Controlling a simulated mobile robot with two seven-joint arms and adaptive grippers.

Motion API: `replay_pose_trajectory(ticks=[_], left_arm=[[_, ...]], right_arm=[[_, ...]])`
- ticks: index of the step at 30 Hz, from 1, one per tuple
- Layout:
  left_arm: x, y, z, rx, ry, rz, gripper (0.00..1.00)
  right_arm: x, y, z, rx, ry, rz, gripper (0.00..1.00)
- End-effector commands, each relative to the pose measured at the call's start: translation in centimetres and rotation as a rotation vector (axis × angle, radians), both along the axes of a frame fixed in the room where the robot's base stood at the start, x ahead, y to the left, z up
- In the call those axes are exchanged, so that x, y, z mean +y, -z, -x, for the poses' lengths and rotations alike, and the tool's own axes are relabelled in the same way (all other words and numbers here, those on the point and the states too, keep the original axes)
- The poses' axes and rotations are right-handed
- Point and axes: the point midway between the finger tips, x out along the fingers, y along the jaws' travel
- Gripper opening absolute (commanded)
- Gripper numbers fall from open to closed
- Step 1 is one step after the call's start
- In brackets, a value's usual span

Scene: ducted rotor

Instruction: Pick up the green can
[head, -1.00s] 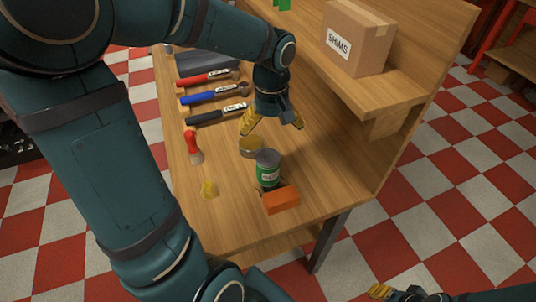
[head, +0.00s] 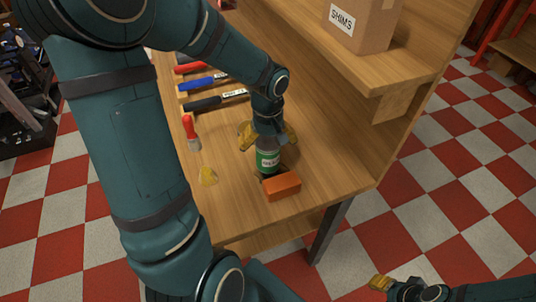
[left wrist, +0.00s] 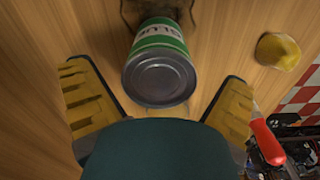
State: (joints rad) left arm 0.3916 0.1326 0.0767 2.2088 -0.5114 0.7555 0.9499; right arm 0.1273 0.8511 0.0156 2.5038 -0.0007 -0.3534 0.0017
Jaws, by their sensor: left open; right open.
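The green can (head: 268,159) stands upright on the wooden workbench, just behind an orange block. My left gripper (head: 268,135) is open above and behind the can, with its yellow fingers spread. In the left wrist view the can (left wrist: 160,62) shows its grey top and green labelled side. It lies ahead of and between the two open fingers of my left gripper (left wrist: 158,100); I cannot tell whether they touch it. My right gripper (head: 392,287) is partly in view at the lower right, away from the bench, open and empty.
The orange block (head: 282,186) sits close in front of the can. A SHIMS box (head: 357,25) stands on the raised shelf (head: 375,68).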

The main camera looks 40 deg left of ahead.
Motion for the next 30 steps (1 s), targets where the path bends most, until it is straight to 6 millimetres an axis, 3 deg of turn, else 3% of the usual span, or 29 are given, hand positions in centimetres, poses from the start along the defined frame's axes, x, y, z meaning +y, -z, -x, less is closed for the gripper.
replay_pose_trajectory(ticks=[4,11,16,18,30], left_arm=[[-0.1,2.0,0.0,0.002,0.003,0.001,1.00],[-0.1,2.1,0.0,-0.001,0.002,0.001,1.00],[-0.1,2.1,0.0,0.000,0.001,0.000,0.40],[-0.1,2.0,0.0,-0.001,0.001,0.001,0.29],[0.0,1.6,-0.1,-0.003,0.002,0.000,0.28]], right_arm=[[0.0,0.7,-0.1,-0.003,0.001,0.000,0.47],[0.0,0.6,-0.1,-0.004,0.001,0.000,0.47],[0.0,0.6,-0.1,-0.004,0.001,0.000,0.47],[0.0,0.6,-0.1,-0.004,0.001,0.000,0.47],[0.0,0.5,-0.1,-0.003,0.001,0.000,0.47]])
